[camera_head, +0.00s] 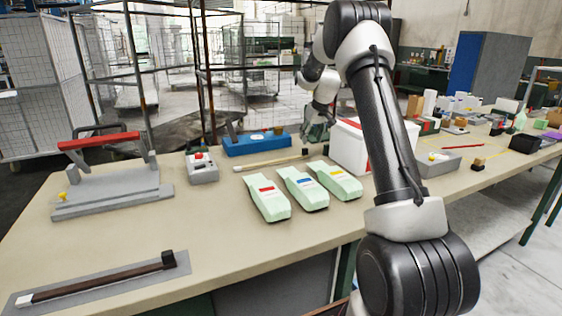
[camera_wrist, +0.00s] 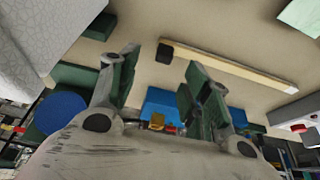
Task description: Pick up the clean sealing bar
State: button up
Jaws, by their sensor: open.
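A pale tan bar with a black end block (camera_head: 272,163) lies flat on the table behind the pale green pieces. It looks clean and also shows in the wrist view (camera_wrist: 235,67), running right from its black block. A second bar, dark brown with a white end (camera_head: 95,286), lies on a grey plate at the table's front left. My gripper (camera_head: 318,132) is above the table's back edge, partly hidden beside a white box. In the wrist view my gripper (camera_wrist: 162,58) is open and empty, with the black block showing between its fingertips, apart from them.
Three pale green pieces (camera_head: 303,188) lie in front of the tan bar. A blue device (camera_head: 256,143) stands behind it, and a grey button box (camera_head: 202,168) is to its left. A white box (camera_head: 350,146) stands right of it. A red-handled press (camera_head: 108,180) stands left.

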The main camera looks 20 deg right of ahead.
aim_at(306, 149)
jog(key=x, duration=0.6)
jog(key=shift+w+a+f, duration=0.2)
jog(key=shift+a+f, duration=0.1)
grip_shut()
